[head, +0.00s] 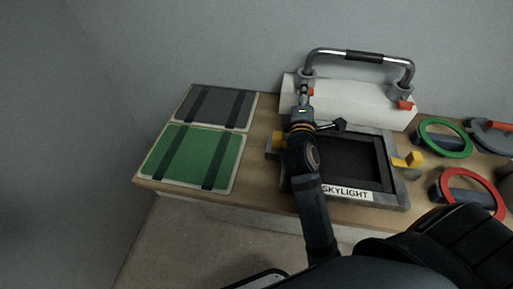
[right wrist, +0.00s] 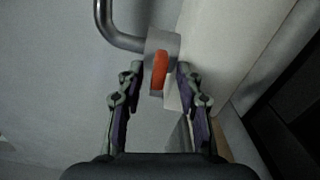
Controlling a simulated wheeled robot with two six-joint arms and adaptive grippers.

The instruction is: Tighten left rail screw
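The rail is a bent chrome bar with a black grip (head: 345,56), standing on two grey end mounts at the back of the bench. The left mount (head: 307,74) carries an orange-red screw (head: 311,91), partly hidden by my right gripper (head: 303,93). In the right wrist view the left screw (right wrist: 160,70) is an upright orange tab on the grey mount (right wrist: 163,43). My right gripper's fingers are open, one on each side of the screw, with gaps showing. The right mount has a matching orange-red screw (head: 405,105). My left gripper is not in view.
A white curved panel (head: 350,100) lies under the rail. A framed skylight (head: 396,190) with yellow latches (head: 414,159) sits in front. Green (head: 446,138) and red (head: 470,186) rings lie right. A green pad (head: 192,157) and a grey pad (head: 212,106) lie left.

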